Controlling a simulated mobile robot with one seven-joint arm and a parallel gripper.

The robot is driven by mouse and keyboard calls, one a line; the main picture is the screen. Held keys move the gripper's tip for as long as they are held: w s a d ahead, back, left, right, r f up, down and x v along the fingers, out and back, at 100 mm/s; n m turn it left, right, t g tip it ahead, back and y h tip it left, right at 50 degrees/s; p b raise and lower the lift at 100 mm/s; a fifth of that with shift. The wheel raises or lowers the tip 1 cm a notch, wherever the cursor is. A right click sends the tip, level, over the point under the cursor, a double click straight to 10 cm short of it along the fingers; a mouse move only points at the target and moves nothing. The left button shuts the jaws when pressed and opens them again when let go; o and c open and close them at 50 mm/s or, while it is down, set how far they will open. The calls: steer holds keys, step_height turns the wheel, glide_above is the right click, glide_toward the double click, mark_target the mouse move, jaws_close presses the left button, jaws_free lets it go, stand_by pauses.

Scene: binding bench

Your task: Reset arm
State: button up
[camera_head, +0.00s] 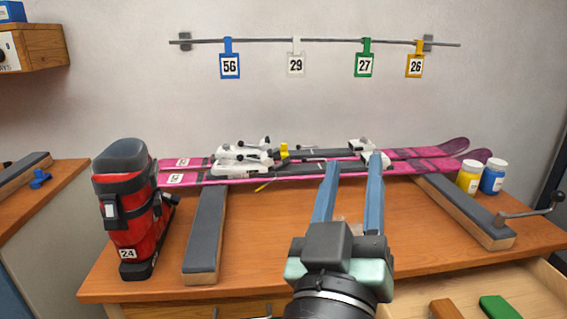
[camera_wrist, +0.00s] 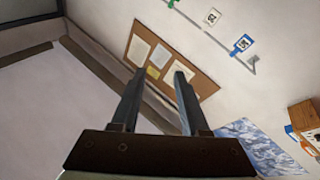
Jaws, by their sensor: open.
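My gripper (camera_head: 352,162) is raised over the front middle of the bench (camera_head: 290,250). Its two long blue-grey fingers point away from me, apart and with nothing between them. In the head view the fingertips overlap the pink skis (camera_head: 330,168), but I cannot tell how far off they are. In the wrist view my gripper (camera_wrist: 158,73) points at the upper wall and a cork board (camera_wrist: 203,73) with papers, with no bench in sight. The skis lie across two padded supports, with white bindings (camera_head: 240,160) on them.
A red ski boot (camera_head: 130,215) marked 24 stands at the bench's left. Yellow (camera_head: 469,177) and blue (camera_head: 493,178) jars stand at the right, near a crank handle (camera_head: 535,212). Number tags hang from a wall rail (camera_head: 315,42). An open drawer (camera_head: 535,290) juts out at front right.

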steer(key=s+a+r+t+y, duration=0.3)
steer(key=s+a+r+y, duration=0.1)
steer(key=r, duration=0.5)
steer(key=s+a+r+t+y, duration=0.4)
steer(key=s+a+r, duration=0.1)
steer(key=r, duration=0.4)
step_height(320, 180, up, 22)
steer(key=w+p, duration=0.1)
steer(key=p, duration=2.1)
steer(key=shift+w+d+f+h, duration=0.15)
steer(key=shift+h, duration=0.25)
